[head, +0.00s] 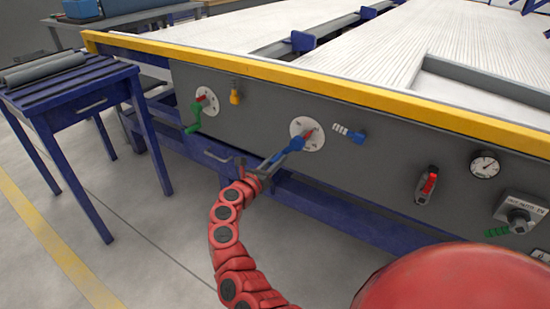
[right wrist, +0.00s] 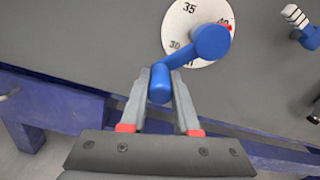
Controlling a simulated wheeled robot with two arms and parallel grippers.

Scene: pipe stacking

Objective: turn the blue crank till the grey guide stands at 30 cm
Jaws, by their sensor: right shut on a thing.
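The blue crank (head: 294,145) sits on a round white dial (head: 306,124) on the machine's grey front panel. In the right wrist view its hub (right wrist: 212,42) covers part of the dial, and its knob (right wrist: 160,80) lies between my fingers. My right gripper (head: 267,165) is shut on this knob, which is at the lower left of the dial. The dial (right wrist: 180,24) shows 35 and 30, and a red pointer (right wrist: 229,27) beside a partly covered number that looks like 40. Which bar on the table is the grey guide I cannot tell. My left gripper is out of view.
A green crank (head: 194,118) with its own dial is further left on the panel. A blue-and-white lever (head: 350,133) is just right of the blue crank. A blue side table (head: 70,90) stands at left. A yellow rail (head: 300,78) edges the machine top.

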